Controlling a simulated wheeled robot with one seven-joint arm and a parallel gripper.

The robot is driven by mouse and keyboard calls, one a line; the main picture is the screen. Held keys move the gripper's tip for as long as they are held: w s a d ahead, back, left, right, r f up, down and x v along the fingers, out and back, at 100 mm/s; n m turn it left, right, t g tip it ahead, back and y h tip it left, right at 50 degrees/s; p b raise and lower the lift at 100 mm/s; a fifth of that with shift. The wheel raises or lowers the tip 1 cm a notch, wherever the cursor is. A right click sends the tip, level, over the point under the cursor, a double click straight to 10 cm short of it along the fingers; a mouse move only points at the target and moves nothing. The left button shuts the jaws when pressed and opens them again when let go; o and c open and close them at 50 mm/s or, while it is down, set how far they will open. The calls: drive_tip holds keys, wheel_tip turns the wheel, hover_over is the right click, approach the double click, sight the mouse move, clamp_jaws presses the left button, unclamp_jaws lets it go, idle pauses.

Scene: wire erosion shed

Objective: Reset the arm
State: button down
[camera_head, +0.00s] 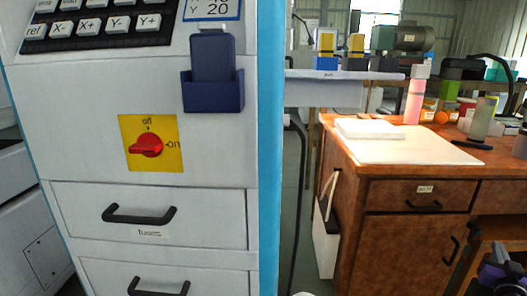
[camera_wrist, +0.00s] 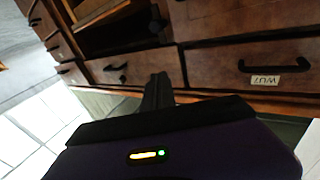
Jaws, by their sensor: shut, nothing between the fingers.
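My gripper (camera_wrist: 158,88) shows in the wrist view as a dark, narrow pair of fingers, closed together with nothing between them. It points toward the wooden drawer fronts (camera_wrist: 220,66) and is apart from them as far as I can tell. In the head view, part of my dark purple arm (camera_head: 503,272) shows at the lower right edge, in front of the wooden desk (camera_head: 400,190). The fingertips cannot be made out there.
A white machine cabinet (camera_head: 90,160) with a red rotary switch (camera_head: 147,146), a blue holder (camera_head: 212,92) and drawers fills the left. The desk carries a white sheet (camera_head: 420,150), a pink bottle (camera_head: 415,100) and several small items. A white bag (camera_head: 326,235) hangs at its side.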

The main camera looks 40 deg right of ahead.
drive_tip(key=w+a+f+n+t+y, duration=0.1)
drive_tip(key=w+a+t, duration=0.15)
drive_tip(key=a, duration=0.95)
drive_tip(key=w+a+n+t+y, duration=0.1)
drive_tip(key=w+a, duration=0.3)
drive_tip(key=a, duration=0.7)
drive_tip(key=w+a+f+n+t+y, duration=0.15)
drive_tip(key=w+a, duration=0.25)
drive_tip(key=a, duration=0.8)
drive_tip(key=s+a+n+t+y, duration=0.1)
drive_tip(key=s+a+n+y, duration=0.35)
drive_tip(key=a, duration=0.55)
drive_tip(key=s+a+n+t+y, duration=0.1)
drive_tip(key=s+a+n+y, duration=0.3)
drive_tip(key=a, duration=0.5)
drive_tip(key=s+a+n+t+y, duration=0.1)
drive_tip(key=s+a+n+y, duration=0.25)
drive_tip(key=a+y, duration=0.45)
wheel_tip(320, 180, up, 34)
drive_tip(key=a+m+h+p, duration=0.1)
drive_tip(key=h+p, duration=0.1)
drive_tip(key=p, duration=3.2)
drive_tip(key=shift+a+r+h+p, duration=0.15)
drive_tip(key=shift+h+p, duration=0.15)
drive_tip(key=shift+p, duration=0.1)
drive_tip(key=shift+s, duration=0.1)
